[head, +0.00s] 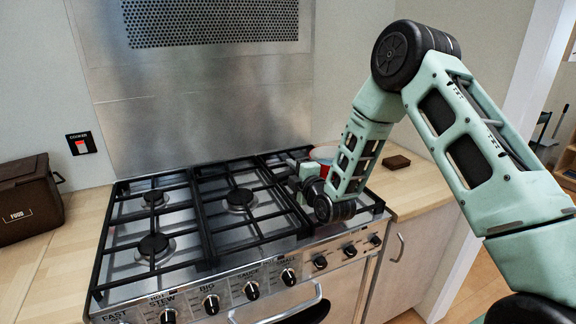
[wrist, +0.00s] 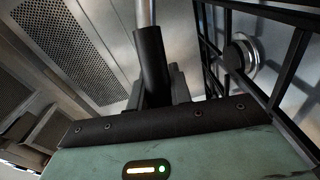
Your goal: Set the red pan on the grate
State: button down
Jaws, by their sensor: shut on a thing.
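The red pan (head: 323,153) shows in the head view as a small red-rimmed piece behind my forearm, near the back right of the cooker. Most of it is hidden by my arm. My gripper (head: 297,168) is low over the right part of the cooker, partly covered by my wrist. In the wrist view, my gripper (wrist: 163,92) is shut on the pan's black handle (wrist: 151,60), with a metal shank running up out of frame. The black grate (head: 207,235) spans the cooktop and also shows in the wrist view (wrist: 209,52). Whether the pan touches it, I cannot tell.
Burners (head: 240,199) on the left and middle of the cooker are bare. A dark food box (head: 28,200) stands on the left counter. A small brown block (head: 396,162) lies on the right counter. A steel backsplash (head: 200,110) rises behind the cooker.

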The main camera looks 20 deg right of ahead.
jog(key=shift+w+f+b, duration=0.1)
jog(key=shift+f+b, duration=1.7)
jog(key=shift+f, duration=1)
jog(key=shift+f+b, duration=0.5)
jog(key=shift+b, duration=0.3)
jog(key=c, duration=1.2)
grip_release()
jog(key=shift+s+d+r+p, duration=0.2)
jog(key=shift+s+p, duration=0.5)
jog(key=shift+s, duration=2.2)
jog(key=shift+s+d+p, duration=0.35)
jog(key=shift+s+p, duration=0.4)
jog(key=shift+s, duration=2.2)
jog(key=shift+s+d+r+p, duration=0.2)
jog(key=shift+s+p, duration=0.5)
jog(key=shift+s, duration=2.2)
